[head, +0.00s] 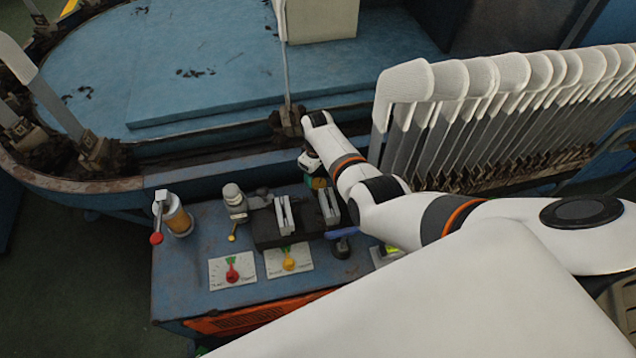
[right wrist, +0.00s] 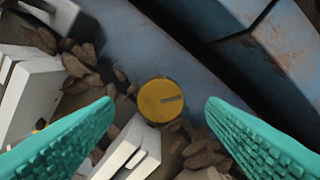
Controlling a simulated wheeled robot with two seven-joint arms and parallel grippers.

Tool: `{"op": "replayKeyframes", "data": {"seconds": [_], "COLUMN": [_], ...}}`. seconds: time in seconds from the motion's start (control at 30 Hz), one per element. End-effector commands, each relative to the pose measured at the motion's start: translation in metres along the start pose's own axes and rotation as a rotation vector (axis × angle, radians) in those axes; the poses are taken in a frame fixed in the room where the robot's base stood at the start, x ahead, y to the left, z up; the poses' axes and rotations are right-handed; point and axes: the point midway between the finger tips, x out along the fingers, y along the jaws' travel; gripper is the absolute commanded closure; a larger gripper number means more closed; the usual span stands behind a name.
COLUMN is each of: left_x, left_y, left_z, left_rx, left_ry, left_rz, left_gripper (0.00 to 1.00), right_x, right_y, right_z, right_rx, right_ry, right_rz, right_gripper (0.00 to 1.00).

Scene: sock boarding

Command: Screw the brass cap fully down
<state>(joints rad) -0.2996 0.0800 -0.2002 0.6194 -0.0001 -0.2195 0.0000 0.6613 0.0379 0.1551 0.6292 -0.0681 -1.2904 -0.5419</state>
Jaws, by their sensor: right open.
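In the head view my right arm reaches in from the right to the machine's front edge, and the right gripper (head: 318,182) shows only as a small teal patch by the bench. I cannot make out the cap in the head view. My left gripper is not in view.
White blocks (right wrist: 28,95) and brown clumps surround the cap, beside a blue beam (right wrist: 180,50). In the head view a blue bench (head: 200,262) carries a vise (head: 285,217), dial plates (head: 232,271) and a cylinder (head: 177,217). A row of white boards (head: 450,85) stands right.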

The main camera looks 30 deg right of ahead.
Motion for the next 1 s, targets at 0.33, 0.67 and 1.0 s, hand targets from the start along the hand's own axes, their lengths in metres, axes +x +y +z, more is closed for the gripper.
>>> {"op": "replayKeyframes", "data": {"seconds": [0.33, 0.67, 1.0], "left_x": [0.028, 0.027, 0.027], "left_y": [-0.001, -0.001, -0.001], "left_z": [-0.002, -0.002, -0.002], "left_rx": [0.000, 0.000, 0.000], "left_ry": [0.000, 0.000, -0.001], "left_rz": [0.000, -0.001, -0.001], "left_gripper": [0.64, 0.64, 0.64], "right_x": [0.044, 0.044, 0.044], "right_y": [0.000, -0.001, -0.001], "right_z": [0.001, 0.000, 0.000], "right_rx": [0.001, 0.001, 0.002], "right_ry": [-0.001, -0.001, -0.001], "right_rz": [0.000, -0.001, -0.001], "right_gripper": [0.34, 0.36, 0.79]}}
